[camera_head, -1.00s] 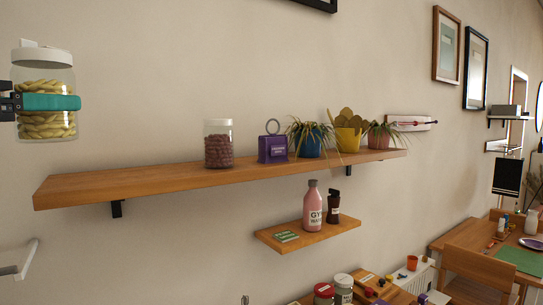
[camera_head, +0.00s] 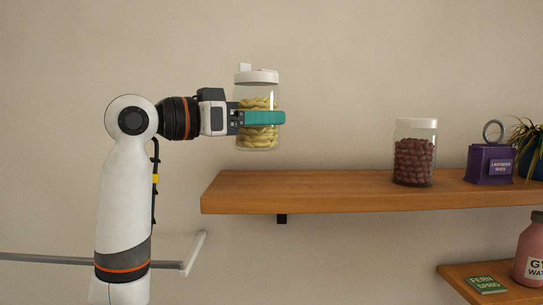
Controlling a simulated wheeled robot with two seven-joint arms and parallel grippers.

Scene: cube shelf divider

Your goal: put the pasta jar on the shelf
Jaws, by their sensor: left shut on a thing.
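The pasta jar (camera_head: 257,135) is clear with a white lid and yellow pasta inside. My left gripper (camera_head: 262,118) comes in from the left and is shut around the jar's middle, its teal finger across the front. The jar is upright, and in the picture its base is a little above the left part of the wooden shelf (camera_head: 310,192). A strip of wall shows between them. My right gripper is not in view.
A jar of dark red beans (camera_head: 414,160) stands on the shelf, with a purple box (camera_head: 489,165) and a plant (camera_head: 534,155) to its right. The shelf's left part is clear. A lower shelf (camera_head: 505,297) holds a pink bottle (camera_head: 530,255) and a green packet (camera_head: 486,284).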

